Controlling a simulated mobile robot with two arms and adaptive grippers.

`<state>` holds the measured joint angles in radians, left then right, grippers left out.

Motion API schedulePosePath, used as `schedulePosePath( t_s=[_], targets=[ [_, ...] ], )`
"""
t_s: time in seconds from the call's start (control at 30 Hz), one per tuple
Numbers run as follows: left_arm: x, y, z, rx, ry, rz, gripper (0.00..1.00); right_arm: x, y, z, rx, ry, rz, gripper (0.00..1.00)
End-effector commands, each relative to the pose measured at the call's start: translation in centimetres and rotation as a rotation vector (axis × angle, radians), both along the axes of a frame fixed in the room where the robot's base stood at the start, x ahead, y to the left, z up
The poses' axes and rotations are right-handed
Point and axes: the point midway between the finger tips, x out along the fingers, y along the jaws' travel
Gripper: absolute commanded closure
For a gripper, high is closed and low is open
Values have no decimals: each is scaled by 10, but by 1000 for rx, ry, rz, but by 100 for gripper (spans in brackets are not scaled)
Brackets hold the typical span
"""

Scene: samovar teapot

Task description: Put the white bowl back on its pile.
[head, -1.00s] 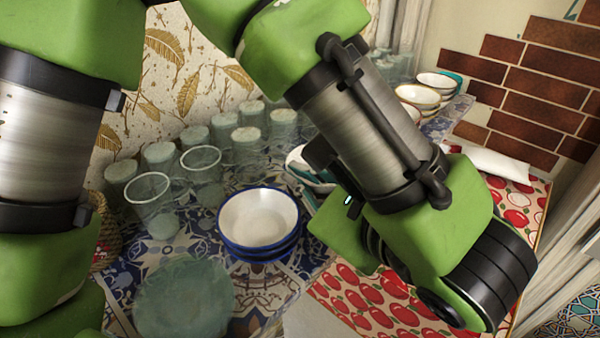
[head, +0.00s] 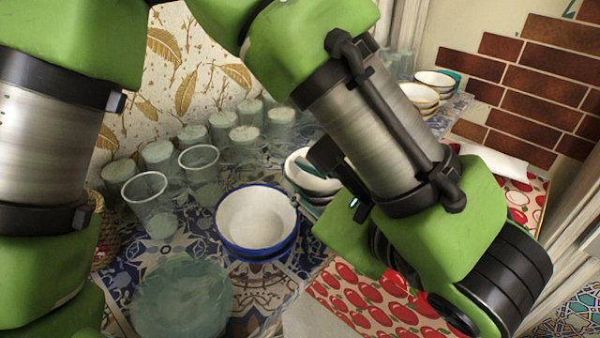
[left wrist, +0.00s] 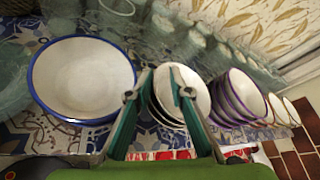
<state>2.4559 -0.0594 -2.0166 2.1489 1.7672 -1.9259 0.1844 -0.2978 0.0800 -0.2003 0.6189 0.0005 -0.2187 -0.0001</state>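A pile of white bowls (head: 306,178) with darker rims stands on the tiled counter, partly behind my left arm; it also shows in the left wrist view (left wrist: 194,88). A white bowl with a blue rim (head: 257,217) sits on a pile of similar blue-rimmed bowls to its left, and it shows large in the left wrist view (left wrist: 84,76). My left gripper (left wrist: 161,70) is at the white pile, with its fingers apart and the near-left rim of the top bowl appearing between them; contact is unclear. In the head view its fingers are mostly hidden. My right gripper is not in view.
Several clear glasses (head: 150,200) stand left of and behind the bowls. A translucent round vessel (head: 182,298) is at front left. More bowls (head: 420,96) stand at the back right. A red apple-patterned cloth (head: 375,300) lies in front, with a brick wall (head: 540,90) at right.

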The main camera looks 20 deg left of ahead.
Motion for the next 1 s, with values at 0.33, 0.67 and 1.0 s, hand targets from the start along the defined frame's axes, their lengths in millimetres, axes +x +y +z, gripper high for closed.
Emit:
schedulePosePath(
  t_s=[0.33, 0.67, 1.0],
  targets=[
    [-40, -55, 27, 4, -7, -3, 76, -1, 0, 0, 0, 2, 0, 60],
    [-60, -82, 40, 4, -6, -1, 76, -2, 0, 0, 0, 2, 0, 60],
    [-61, -83, 41, 4, -4, -1, 76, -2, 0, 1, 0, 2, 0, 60]
  ],
)
